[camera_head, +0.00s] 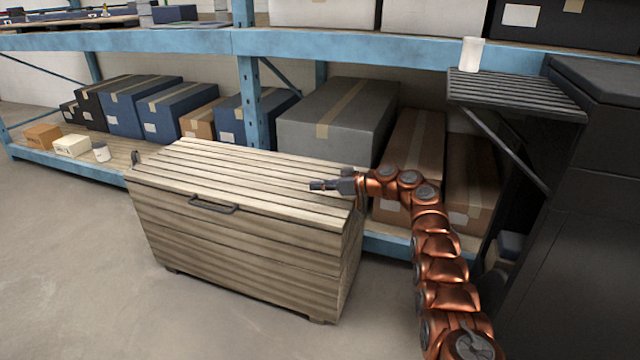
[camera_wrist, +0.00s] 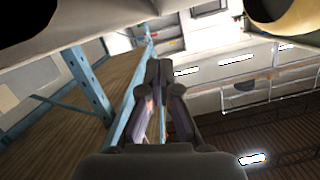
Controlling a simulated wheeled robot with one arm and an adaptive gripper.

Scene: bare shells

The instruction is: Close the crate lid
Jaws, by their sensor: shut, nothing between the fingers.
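The wooden crate (camera_head: 250,250) stands on the floor in front of the shelving in the head view. Its slatted lid (camera_head: 240,175) lies flat across the top and looks shut, with no clear gap at the front edge. A dark handle (camera_head: 213,205) sits at the front. My gripper (camera_head: 318,186) is shut and empty, over the right part of the lid, pointing left. I cannot tell whether it touches the lid. In the wrist view my gripper (camera_wrist: 158,68) shows its fingers together, with shelving and ceiling beyond; the crate cannot be made out there.
Blue shelving (camera_head: 255,100) holding several boxes, including a grey box (camera_head: 335,125), runs behind the crate. A dark cabinet (camera_head: 590,220) with a slatted side shelf (camera_head: 515,95) and a white cup (camera_head: 471,54) is at the right. The floor (camera_head: 90,270) at the front left is clear.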

